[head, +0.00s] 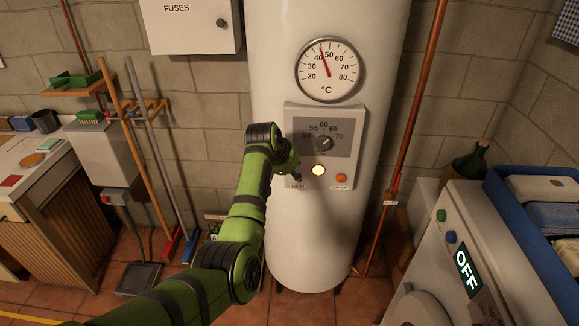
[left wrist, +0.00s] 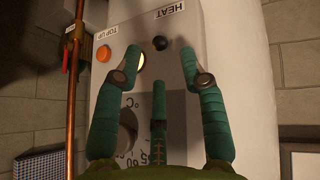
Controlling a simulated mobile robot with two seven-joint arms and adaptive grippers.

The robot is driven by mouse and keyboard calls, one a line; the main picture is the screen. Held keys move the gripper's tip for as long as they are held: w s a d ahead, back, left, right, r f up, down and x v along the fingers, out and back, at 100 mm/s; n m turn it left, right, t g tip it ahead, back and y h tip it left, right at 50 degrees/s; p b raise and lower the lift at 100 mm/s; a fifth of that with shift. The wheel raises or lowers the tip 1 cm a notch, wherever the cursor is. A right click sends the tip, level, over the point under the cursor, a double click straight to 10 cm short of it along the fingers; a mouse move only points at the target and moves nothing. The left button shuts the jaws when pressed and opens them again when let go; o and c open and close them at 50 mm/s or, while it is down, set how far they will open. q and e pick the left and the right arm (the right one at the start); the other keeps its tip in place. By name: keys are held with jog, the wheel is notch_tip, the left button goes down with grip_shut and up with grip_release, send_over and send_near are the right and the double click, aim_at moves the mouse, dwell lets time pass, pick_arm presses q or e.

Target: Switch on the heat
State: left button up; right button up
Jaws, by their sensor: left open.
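A grey control panel (head: 352,115) is mounted on the tall white tank (head: 300,235). In the left wrist view, a small round black switch (left wrist: 160,43) sits beside the HEAT label (left wrist: 166,12). The panel also has a glowing pale-yellow lamp (head: 318,170), an orange TOP UP button (head: 341,178) and a temperature dial (head: 325,143). My left gripper (left wrist: 160,62) is open and empty, its fingers spread in front of the panel, pointing toward the black switch. In the head view it (head: 291,170) largely covers the HEAT corner. Contact cannot be told. My right gripper is out of view.
A round thermometer (head: 328,69) above the panel reads between 40 and 50. A copper pipe (head: 411,110) runs right of the tank. A machine showing OFF (head: 467,272) stands at the right. Brooms (head: 152,165) and a workbench (head: 35,180) are at the left.

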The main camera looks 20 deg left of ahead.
pick_arm(q)
jog(key=shift+v, duration=1.35)
jog(key=shift+f, duration=0.1)
jog(key=s+f+m+g, duration=0.1)
jog(key=s+f, duration=0.6)
jog(key=f, duration=0.6)
jog(key=s+f+m+g+y+b, duration=0.1)
jog(key=s+f, duration=0.5)
jog(key=f, duration=0.6)
jog(key=s+f+m+g, duration=0.1)
jog(key=s+f, duration=0.6)
jog(key=f, duration=0.6)
jog(key=s+f+m+g, duration=0.1)
jog(key=s+f, duration=0.4)
jog(key=s, duration=0.8)
jog(key=s+f+g+b, duration=0.1)
jog(key=s+f, duration=0.5)
jog(key=s, duration=0.8)
jog(key=s+f+m+g, duration=0.1)
jog(key=s+f, duration=0.5)
jog(key=s, duration=0.8)
jog(key=shift+f+m, duration=0.2)
jog(key=shift+m, duration=0.1)
